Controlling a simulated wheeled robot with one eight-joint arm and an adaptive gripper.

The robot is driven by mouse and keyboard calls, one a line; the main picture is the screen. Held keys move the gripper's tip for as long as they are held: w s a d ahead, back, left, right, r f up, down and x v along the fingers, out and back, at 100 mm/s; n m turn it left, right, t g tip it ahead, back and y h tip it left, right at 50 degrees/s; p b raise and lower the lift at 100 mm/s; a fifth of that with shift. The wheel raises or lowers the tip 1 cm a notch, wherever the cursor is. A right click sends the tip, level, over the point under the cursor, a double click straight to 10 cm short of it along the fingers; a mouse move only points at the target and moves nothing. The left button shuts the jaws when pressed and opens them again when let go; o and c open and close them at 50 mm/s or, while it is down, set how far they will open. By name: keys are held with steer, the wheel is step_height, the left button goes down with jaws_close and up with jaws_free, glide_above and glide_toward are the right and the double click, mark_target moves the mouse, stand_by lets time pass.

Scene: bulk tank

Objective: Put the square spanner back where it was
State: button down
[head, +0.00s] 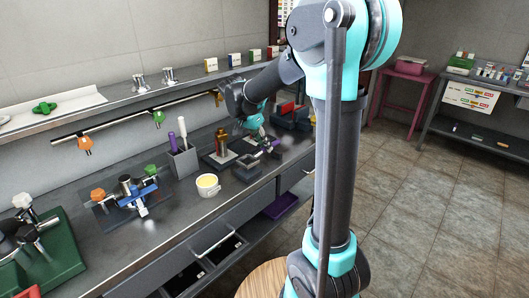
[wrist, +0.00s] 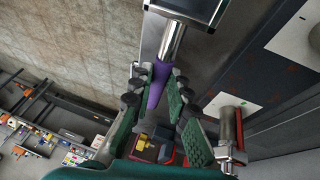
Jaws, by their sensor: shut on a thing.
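My gripper (wrist: 160,84) is shut on a purple handle with a bright metal shaft, which I take to be the square spanner (wrist: 158,83). The shaft runs up the wrist view to a dark, square-faced block with a bright rim (wrist: 196,10); I cannot tell whether they are joined. In the head view my gripper (head: 258,134) is low over the far part of the bench, with a purple piece (head: 276,143) beside it. The spanner's far end is not clear.
A grey holder (head: 184,164) with a purple-handled and a white-handled tool stands on the bench. Near it are a yellow-filled cup (head: 208,186) and a brass cylinder (head: 222,142). A metal cylinder (wrist: 229,127) stands close to my gripper's right finger. Red and dark bins (head: 289,112) lie beyond.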

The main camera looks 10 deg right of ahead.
steer(key=shift+f, duration=1.5)
steer(key=shift+f, duration=0.1)
steer(key=c, duration=1.5)
jaws_free()
steer(key=shift+o, duration=0.2)
steer(key=w+v, duration=0.1)
steer(key=v, duration=1.1)
steer(key=s+d+f+n+t+y, duration=0.1)
steer(key=s+d+f+n, duration=0.3)
steer(key=s+f, duration=0.5)
steer(key=s+d+f+n+t+y, duration=0.2)
steer(key=s+d+f+n+y, duration=0.2)
steer(key=s+f, duration=0.6)
steer(key=s+d+n, duration=0.1)
steer(key=s+n, duration=0.1)
steer(key=s, duration=0.1)
steer(key=shift+f, duration=0.25)
